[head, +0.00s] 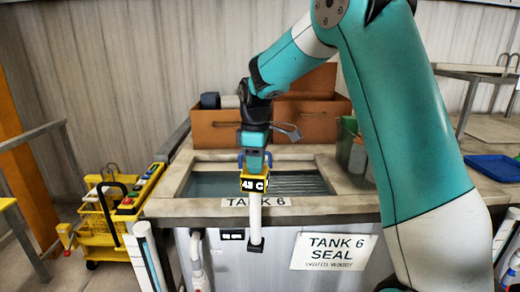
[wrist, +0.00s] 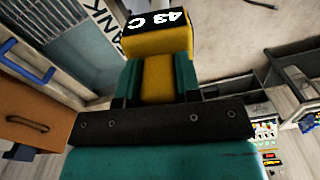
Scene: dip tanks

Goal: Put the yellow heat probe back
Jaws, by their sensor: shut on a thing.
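The yellow heat probe (head: 254,184) has a yellow head with a black display reading "43 C" and a white stem with a dark tip pointing down. My gripper (head: 254,166) is shut on its yellow head. The probe hangs upright in front of the near edge of the tank 6 counter, its stem over the front panel. In the wrist view the yellow head (wrist: 160,40) sits between my teal fingers (wrist: 158,78), with the stem hidden. I cannot make out a holder for the probe.
Brown boxes (head: 215,128) stand at the back. A yellow cart (head: 100,225) with colored items is at left. A blue tray (head: 492,167) lies at right. A "TANK 6 SEAL" sign (head: 334,251) is on the front panel.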

